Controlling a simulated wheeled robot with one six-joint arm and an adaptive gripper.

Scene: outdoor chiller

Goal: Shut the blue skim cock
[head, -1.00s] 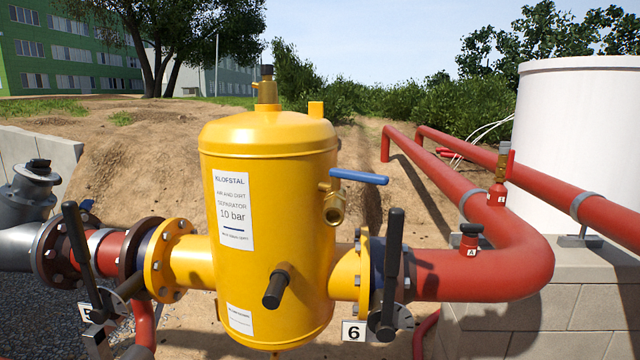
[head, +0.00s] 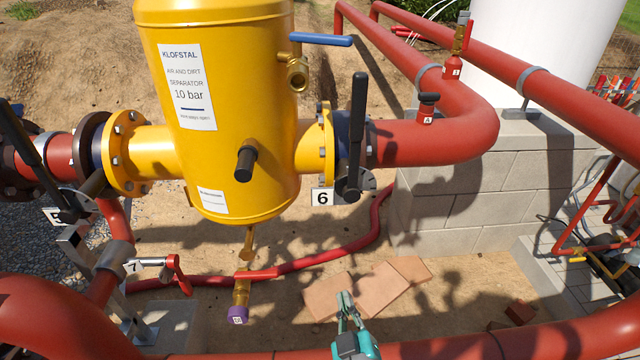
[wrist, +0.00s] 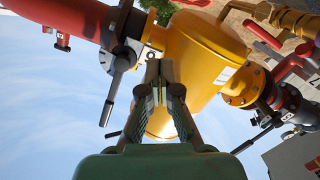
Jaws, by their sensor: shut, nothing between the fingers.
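The blue skim cock has a blue lever (head: 322,39) on a brass valve body (head: 297,72), on the upper right side of the yellow separator (head: 215,120). I cannot make out the blue lever in the wrist view.
A black-handled valve marked 6 (head: 355,150) stands right of the separator. A brass drain valve with a red lever (head: 255,274) hangs below it. Red pipes (head: 440,140) run right and across the front. Loose bricks (head: 365,290) lie on the sand.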

